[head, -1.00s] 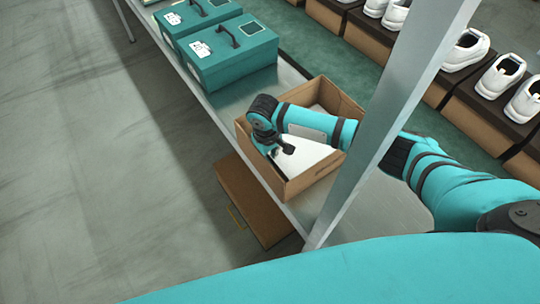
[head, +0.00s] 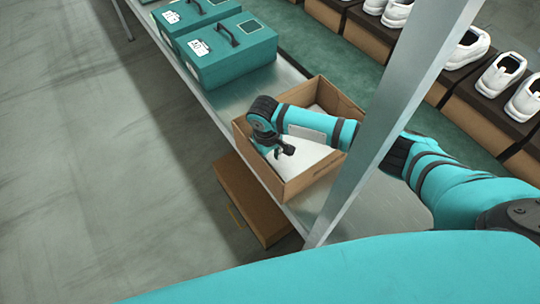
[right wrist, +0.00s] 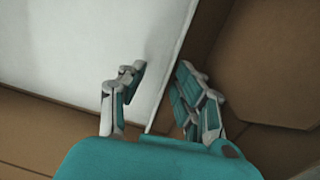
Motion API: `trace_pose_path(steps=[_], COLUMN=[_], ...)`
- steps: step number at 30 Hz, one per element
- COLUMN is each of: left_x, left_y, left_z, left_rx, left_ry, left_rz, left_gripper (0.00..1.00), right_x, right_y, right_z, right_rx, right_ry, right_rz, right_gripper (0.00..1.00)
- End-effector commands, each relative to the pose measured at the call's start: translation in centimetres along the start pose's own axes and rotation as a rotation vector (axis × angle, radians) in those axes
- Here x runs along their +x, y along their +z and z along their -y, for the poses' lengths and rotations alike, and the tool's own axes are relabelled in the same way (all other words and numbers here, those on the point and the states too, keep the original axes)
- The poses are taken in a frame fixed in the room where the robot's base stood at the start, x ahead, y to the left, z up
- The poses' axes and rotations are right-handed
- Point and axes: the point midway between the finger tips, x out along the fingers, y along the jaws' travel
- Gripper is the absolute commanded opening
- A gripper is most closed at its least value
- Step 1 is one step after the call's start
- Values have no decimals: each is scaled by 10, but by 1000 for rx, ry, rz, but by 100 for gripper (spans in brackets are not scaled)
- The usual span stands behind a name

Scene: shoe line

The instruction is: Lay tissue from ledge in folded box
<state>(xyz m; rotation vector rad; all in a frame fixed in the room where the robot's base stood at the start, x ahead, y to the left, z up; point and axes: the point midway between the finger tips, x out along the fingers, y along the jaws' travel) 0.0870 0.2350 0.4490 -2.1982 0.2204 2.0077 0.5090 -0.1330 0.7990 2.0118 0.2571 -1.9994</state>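The open brown cardboard box (head: 338,98) stands on the metal ledge, its walls upright. The white tissue (head: 315,152) lies inside it as a flat sheet, and my right arm covers part of it. In the right wrist view the tissue (right wrist: 85,50) is a smooth white sheet with a straight edge beside the brown cardboard (right wrist: 275,60). My right gripper (head: 278,150) reaches down into the box. In the right wrist view the right gripper (right wrist: 160,85) is open, with a gap between its fingers over the tissue's edge and nothing held. My left gripper is out of view.
Two teal boxes with handles (head: 230,52) stand farther along the ledge (head: 255,95). A metal post (head: 400,110) rises close to my right arm. A brown carton (head: 250,205) sits below the ledge. White shoes (head: 500,75) on boxes line the right.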

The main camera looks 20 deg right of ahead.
Motion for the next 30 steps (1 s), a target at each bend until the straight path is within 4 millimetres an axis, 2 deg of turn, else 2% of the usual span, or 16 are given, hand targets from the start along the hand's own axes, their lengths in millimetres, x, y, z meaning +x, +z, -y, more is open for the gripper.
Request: trace_pose_path(steps=[5, 8, 15, 21, 30], left_x=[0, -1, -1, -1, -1], left_y=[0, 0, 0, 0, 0], left_z=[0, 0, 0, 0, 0], left_rx=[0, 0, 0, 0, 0], left_ry=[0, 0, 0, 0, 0], left_rz=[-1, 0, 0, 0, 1], left_gripper=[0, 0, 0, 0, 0], right_x=[-5, -15, -61, -90, -99], right_y=[-1, -2, -2, -1, -1], right_z=[0, -1, -5, -8, -10], right_rx=[0, 0, -1, -1, 0], right_ry=[-2, -2, -2, -2, -1], right_rz=[-4, -5, -5, -1, 0], right_gripper=[33, 33, 33, 33, 33])
